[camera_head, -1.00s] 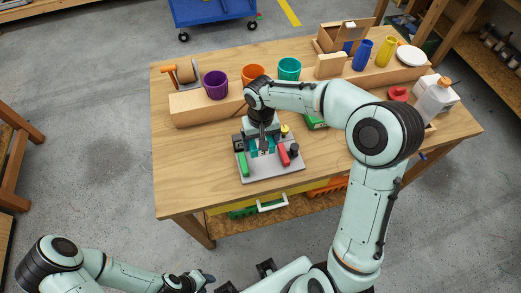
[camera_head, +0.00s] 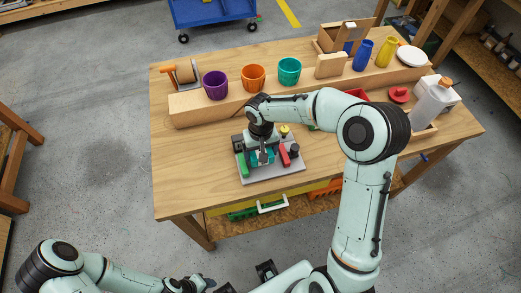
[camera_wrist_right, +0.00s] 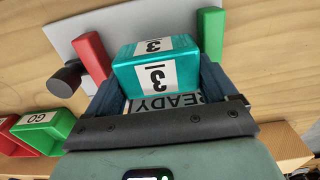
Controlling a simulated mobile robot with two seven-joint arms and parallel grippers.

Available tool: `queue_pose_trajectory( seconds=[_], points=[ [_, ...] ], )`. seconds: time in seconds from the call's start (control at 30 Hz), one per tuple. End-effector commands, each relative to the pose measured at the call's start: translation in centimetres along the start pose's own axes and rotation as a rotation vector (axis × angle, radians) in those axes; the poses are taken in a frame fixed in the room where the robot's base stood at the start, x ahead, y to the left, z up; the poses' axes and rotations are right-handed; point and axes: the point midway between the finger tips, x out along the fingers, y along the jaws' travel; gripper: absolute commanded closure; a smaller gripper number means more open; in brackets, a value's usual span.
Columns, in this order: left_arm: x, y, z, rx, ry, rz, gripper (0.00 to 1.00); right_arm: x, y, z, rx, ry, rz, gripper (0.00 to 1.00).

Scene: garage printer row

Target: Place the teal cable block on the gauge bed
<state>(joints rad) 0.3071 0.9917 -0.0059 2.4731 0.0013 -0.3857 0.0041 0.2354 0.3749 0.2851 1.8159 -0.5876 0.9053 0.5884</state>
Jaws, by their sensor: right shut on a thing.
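The teal cable block (camera_wrist_right: 155,68), with a white label reading 3, is between the fingers of my right gripper (camera_wrist_right: 158,82) in the right wrist view. My right gripper (camera_head: 262,155) is shut on it, over the grey gauge bed (camera_head: 272,176) in the head view. The bed also shows in the wrist view (camera_wrist_right: 62,28), with a red block (camera_wrist_right: 92,55) and a green block (camera_wrist_right: 210,35) on either side of the teal block. I cannot tell whether the teal block touches the bed. A READY label (camera_wrist_right: 180,103) shows beside the block. My left gripper (camera_head: 203,281) is low at the picture's bottom, its fingers unclear.
A wooden ledge (camera_head: 190,108) behind the bed holds purple (camera_head: 215,85), orange (camera_head: 253,77) and teal (camera_head: 289,71) cups. A white bottle (camera_head: 432,100) stands at the right. Bare tabletop (camera_head: 185,160) lies left of the bed.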

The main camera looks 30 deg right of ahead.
Motion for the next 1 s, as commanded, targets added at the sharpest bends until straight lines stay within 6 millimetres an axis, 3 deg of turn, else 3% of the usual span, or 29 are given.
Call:
queue_pose_trajectory(
  seconds=[0.23, 0.27, 0.3, 0.67, 0.73, 1.0],
  points=[
    [0.5, -0.2, 0.2, -0.001, -0.003, -0.001, 0.57, 0.6, 0.0, 0.0, 0.001, -0.002, 0.000, 0.51],
    [0.5, -0.2, 0.2, -0.001, -0.003, -0.001, 0.57, 0.7, 0.0, 0.1, 0.000, -0.003, 0.000, 0.11],
    [0.5, -0.2, 0.2, -0.001, -0.003, -0.001, 0.57, 0.7, 0.0, 0.1, 0.000, -0.004, 0.001, 0.00],
    [-0.2, 0.1, -0.1, 0.000, 0.001, 0.000, 0.57, 0.1, -0.1, 0.2, -0.002, -0.008, 0.000, 0.00],
    [-1.1, 0.5, -0.4, 0.002, 0.007, 0.002, 0.57, -0.9, -0.1, 0.1, -0.001, -0.006, -0.001, 0.00],
    [-1.3, 0.7, -0.5, 0.003, 0.008, 0.003, 0.57, -6.9, -0.1, -0.1, 0.001, 0.003, -0.001, 0.00]
  ],
)
